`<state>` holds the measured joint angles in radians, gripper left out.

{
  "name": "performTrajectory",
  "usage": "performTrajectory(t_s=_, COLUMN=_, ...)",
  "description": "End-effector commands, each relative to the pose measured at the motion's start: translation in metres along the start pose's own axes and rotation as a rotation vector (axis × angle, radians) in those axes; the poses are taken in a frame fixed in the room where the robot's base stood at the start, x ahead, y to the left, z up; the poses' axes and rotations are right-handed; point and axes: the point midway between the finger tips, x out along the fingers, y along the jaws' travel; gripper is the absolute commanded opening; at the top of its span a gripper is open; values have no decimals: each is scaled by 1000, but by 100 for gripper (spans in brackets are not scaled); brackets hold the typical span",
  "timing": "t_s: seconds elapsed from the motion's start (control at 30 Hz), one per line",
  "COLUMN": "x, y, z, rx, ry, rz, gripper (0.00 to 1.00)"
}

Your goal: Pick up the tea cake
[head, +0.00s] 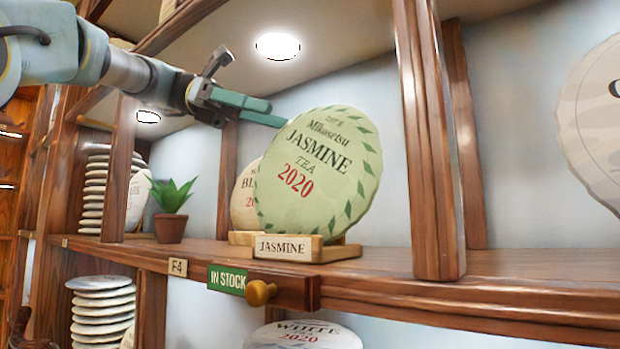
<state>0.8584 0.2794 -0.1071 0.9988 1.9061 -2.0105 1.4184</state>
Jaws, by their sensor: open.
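A round, pale green tea cake (325,210) marked "Mikasetsu JASMINE TEA 2020" stands nearly upright, leaning on a wooden stand (335,252) with a "JASMINE" label. It is on the middle wooden shelf in the head view. My gripper (262,110) reaches in from the upper left. Its green fingers are open, and their tips are close to the cake's upper left edge. I cannot tell whether the fingers touch the cake or are beside it. The nearer part of the cake is not covered by the gripper.
A second cake (243,200) stands partly hidden behind the jasmine cake. A potted plant (172,208) is at left. Wooden posts (430,150) divide the shelf at right. A drawer knob (260,292) sticks out below, beside an "IN STOCK" sign (227,280).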

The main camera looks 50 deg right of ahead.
Motion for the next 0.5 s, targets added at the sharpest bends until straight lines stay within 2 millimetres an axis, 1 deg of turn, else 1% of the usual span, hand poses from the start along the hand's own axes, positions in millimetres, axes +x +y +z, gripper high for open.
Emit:
performTrajectory(t_s=0.13, x=7, y=-1, z=4, rx=1, ry=0, rz=-1, gripper=73)
performTrajectory(t_s=0.3, x=28, y=-1, z=14, rx=-1, ry=-1, rz=-2, gripper=73)
performTrajectory(t_s=0.4, x=42, y=0, z=12, rx=-2, ry=-1, rz=-1, gripper=73)
performTrajectory(t_s=0.5, x=50, y=0, z=11, rx=0, ry=-2, rz=0, gripper=73)
